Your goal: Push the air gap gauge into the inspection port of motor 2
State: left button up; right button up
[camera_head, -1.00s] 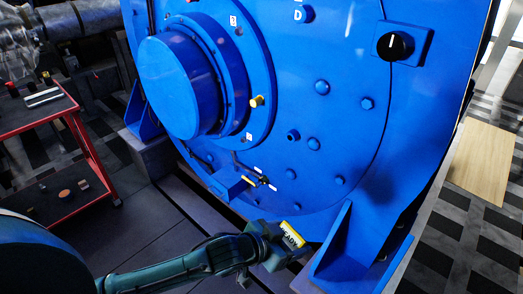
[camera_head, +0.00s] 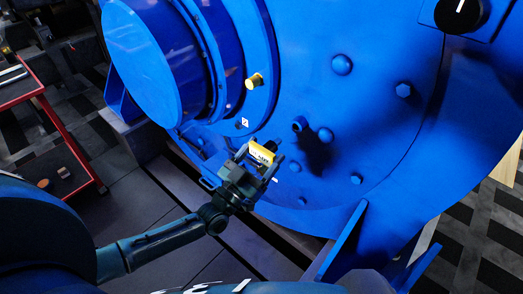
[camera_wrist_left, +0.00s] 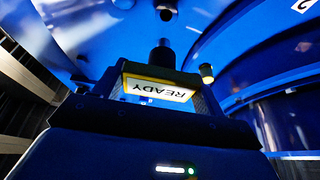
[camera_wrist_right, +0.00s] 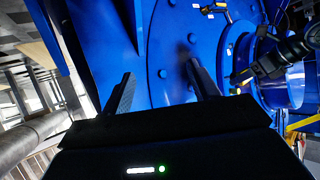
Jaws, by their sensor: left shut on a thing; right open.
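The gauge (camera_head: 262,152) is a yellow-edged block with a white READY label. My left gripper (camera_head: 261,158) is shut on it in front of the lower motor face. In the left wrist view, the gauge (camera_wrist_left: 158,88) sits between the fingers, with a dark probe pointing at the blue motor face. The blue motor (camera_head: 300,60) fills the head view. A short blue tube with a dark opening (camera_head: 299,124), seemingly the port, stands up and right of the gauge; they look apart. My right gripper (camera_wrist_right: 160,88) is open and empty, facing the blue motor in the right wrist view.
A brass-coloured fitting (camera_head: 254,82) juts from the motor above the gauge. Bolt heads surround the port. A black knob (camera_head: 459,14) is at top right. A red cart (camera_head: 70,150) stands at left. A blue support foot (camera_head: 345,240) is at lower right.

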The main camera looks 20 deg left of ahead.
aim_at(277, 141)
pick_arm(q)
jog(key=shift+s, duration=0.15)
pick_arm(e)
jog(key=shift+s, duration=0.15)
pick_arm(q)
jog(key=shift+w+d+f+b, duration=0.1)
jog(key=shift+w+d+b, duration=0.15)
jog(key=shift+w, duration=0.3)
jog(key=shift+w+d+r+b, duration=0.15)
jog(key=shift+w+b, duration=0.15)
jog(key=shift+w, duration=0.2)
jog(key=shift+w+d+f+b, duration=0.2)
jog(key=shift+w+b, duration=0.1)
jog(key=shift+w, duration=0.25)
jog(key=shift+w+d+b, duration=0.3)
jog(key=shift+w+b, duration=0.1)
jog(key=shift+w, duration=0.5)
jog(key=shift+w+d, duration=0.1)
jog(key=shift+w, duration=0.15)
pick_arm(e)
jog(key=shift+w+a+f, duration=0.1)
jog(key=shift+w+f, duration=0.15)
jog(key=shift+f, duration=0.45)
jog(key=shift+s+f, duration=0.1)
jog(key=shift+f, duration=0.1)
